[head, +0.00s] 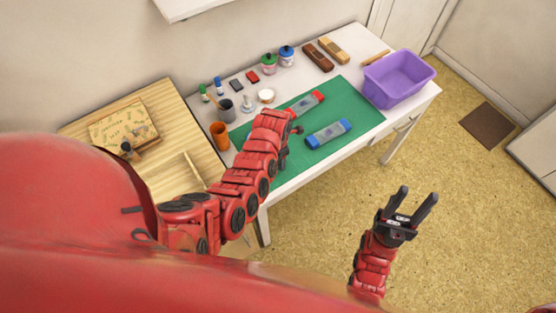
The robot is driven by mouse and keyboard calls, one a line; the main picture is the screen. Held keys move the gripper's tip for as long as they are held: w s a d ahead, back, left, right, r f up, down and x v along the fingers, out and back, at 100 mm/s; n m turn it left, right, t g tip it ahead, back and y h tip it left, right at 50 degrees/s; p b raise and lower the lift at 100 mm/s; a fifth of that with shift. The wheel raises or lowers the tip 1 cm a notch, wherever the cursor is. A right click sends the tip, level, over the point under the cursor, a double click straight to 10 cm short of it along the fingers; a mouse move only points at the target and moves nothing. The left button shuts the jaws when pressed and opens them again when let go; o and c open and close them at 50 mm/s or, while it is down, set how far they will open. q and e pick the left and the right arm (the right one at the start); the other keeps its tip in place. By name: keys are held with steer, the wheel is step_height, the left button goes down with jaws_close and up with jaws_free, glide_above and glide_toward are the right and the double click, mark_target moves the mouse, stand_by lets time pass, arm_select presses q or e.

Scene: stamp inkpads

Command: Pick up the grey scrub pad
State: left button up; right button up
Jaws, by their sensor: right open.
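No thing shows plainly as a grey scrub pad. A flat block with a grey middle and blue ends (328,133) lies on the green mat (352,100). A similar block with red ends (307,102) lies behind it, partly hidden by my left arm. My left gripper (296,129) is over the mat, just left of the blue-ended block. My own arm mostly hides it, so its jaws cannot be made out. My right gripper (417,194) is open and empty, over the floor in front of the table, away from the objects.
A purple basin (398,80) stands at the table's right end. Wooden blocks (318,56), ink bottles (286,56), small dark and red pads (236,85) and an orange cup (220,135) line the back and left. The mat's right part is clear.

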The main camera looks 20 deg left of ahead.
arm_select(q)
jaws_close()
steer(key=shift+r, duration=0.15)
stand_by(0.4)
steer(key=shift+w+r+b, duration=0.1)
steer(key=shift+r+b, duration=0.4)
steer(key=shift+b, duration=0.2)
steer(key=shift+s+d+r+b, duration=0.1)
steer(key=shift+s+r+b, duration=0.1)
steer(key=shift+r+b, duration=0.3)
steer(key=shift+s+d+r+b, duration=0.1)
steer(key=shift+s+r+b, duration=0.05)
steer(key=shift+r+b, duration=0.3)
steer(key=s, duration=0.1)
steer(key=s+b, duration=0.1)
steer(key=s, duration=0.2)
steer(key=shift+s+d+r, duration=0.15)
steer(key=shift+s+d, duration=0.15)
steer(key=shift+s, duration=0.05)
steer(key=shift+s+d+r+p, duration=0.1)
steer(key=shift+s+r+p, duration=0.2)
steer(key=shift+s, duration=0.3)
steer(key=shift+s+d+r+p, duration=0.1)
steer(key=shift+s+r+p, duration=0.15)
steer(key=shift+s, duration=0.3)
steer(key=s+d, duration=0.1)
steer(key=s, duration=0.7)
steer(key=shift+s+r+p, duration=0.15)
steer(key=shift+r+p, duration=0.05)
steer(key=shift+p, duration=0.15)
